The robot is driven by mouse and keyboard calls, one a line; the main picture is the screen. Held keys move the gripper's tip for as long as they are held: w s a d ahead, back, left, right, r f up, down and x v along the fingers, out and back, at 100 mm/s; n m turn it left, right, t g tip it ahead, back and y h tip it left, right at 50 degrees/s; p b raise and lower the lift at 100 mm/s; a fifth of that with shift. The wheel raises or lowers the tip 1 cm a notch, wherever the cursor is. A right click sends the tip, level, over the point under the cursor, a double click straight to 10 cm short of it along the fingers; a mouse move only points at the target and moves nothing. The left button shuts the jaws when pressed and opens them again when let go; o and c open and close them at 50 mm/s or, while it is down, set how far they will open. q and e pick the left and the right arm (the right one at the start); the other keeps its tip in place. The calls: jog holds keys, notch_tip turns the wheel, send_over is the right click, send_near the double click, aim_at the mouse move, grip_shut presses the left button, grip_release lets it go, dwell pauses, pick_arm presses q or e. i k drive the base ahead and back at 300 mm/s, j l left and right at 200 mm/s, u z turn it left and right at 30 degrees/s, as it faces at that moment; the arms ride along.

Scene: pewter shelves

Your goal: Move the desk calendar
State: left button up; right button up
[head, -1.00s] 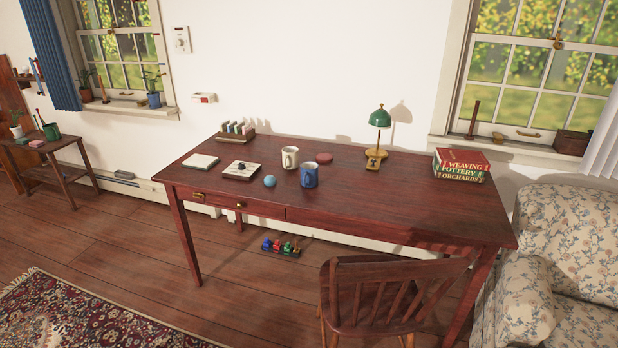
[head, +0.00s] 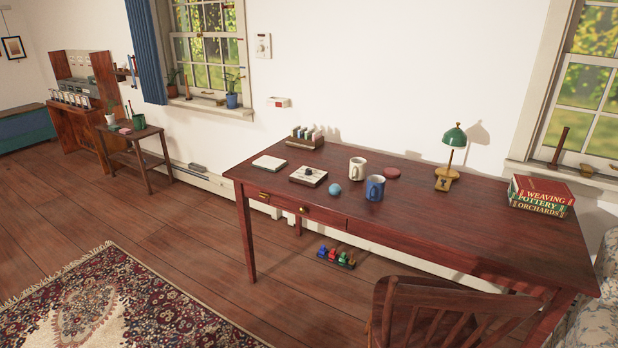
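I cannot make out a clear desk calendar on the dark red wooden desk (head: 440,225). A flat white pad (head: 269,163) lies near its left end. Beside it is a low whitish box (head: 308,177) with a small dark object on top. A wooden rack with upright cards (head: 305,138) stands behind them. A small yellowish-brown block with a dark mark (head: 443,184) is at the foot of the green lamp (head: 455,137); whether it is part of the lamp I cannot tell. Neither of my grippers is in view.
A white mug (head: 357,168), a blue mug (head: 375,189), a teal ball (head: 334,189) and stacked books (head: 541,196) are on the desk. A wooden chair (head: 440,305) stands at its front. Floor left of the desk (head: 190,235) is open, beside a patterned rug (head: 120,305).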

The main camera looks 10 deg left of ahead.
aim_at(299, 176)
jog(key=i+j+z, duration=0.2)
jog(key=z, duration=0.2)
jog(key=i+j+z, duration=0.15)
jog(key=j+z, duration=0.25)
jog(key=i+j+z, duration=0.1)
jog(key=j, duration=0.2)
jog(key=i+j+z, duration=0.1)
jog(key=j, duration=0.25)
jog(key=i+j+z, duration=0.1)
jog(key=j, duration=0.2)
jog(key=i+j, duration=0.15)
jog(key=j, duration=0.3)
jog(key=i+j, duration=0.1)
jog(key=j, duration=0.35)
jog(key=i+j, duration=0.15)
jog(key=j, duration=0.25)
jog(key=i+j, duration=0.15)
jog(key=j, duration=0.3)
jog(key=i+j+z, duration=0.1)
jog(key=j, duration=0.35)
